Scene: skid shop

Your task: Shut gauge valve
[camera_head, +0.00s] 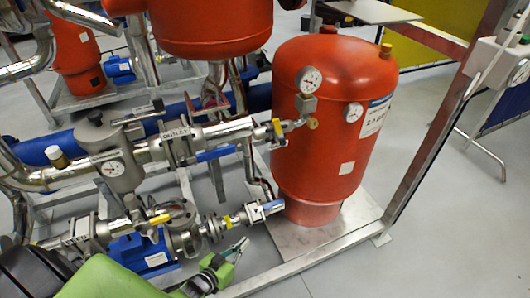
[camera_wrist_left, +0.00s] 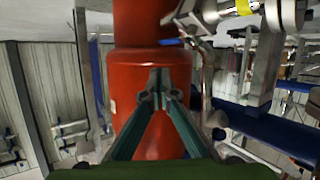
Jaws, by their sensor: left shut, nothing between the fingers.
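A red tank (camera_head: 325,150) stands upright on a metal plate. A round gauge (camera_head: 310,80) sits on its upper left side, with a grey block below it and a pipe fitting with a brass piece (camera_head: 312,122). A yellow lever (camera_head: 277,128) is on the pipe just left of it. Which part is the gauge valve handle I cannot tell for sure. My left gripper (camera_head: 238,248) is low, in front of the tank's base and well below the gauge. In the left wrist view its fingertips (camera_wrist_left: 161,78) meet with nothing between, before the red tank (camera_wrist_left: 140,35). My right gripper is out of view.
Steel pipes and a blue lever (camera_head: 216,153) run left of the tank. A blue pump motor (camera_head: 145,253) lies close left of my left gripper. A slanted metal frame post (camera_head: 435,135) stands right of the tank. Bare floor (camera_head: 420,255) is open at right.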

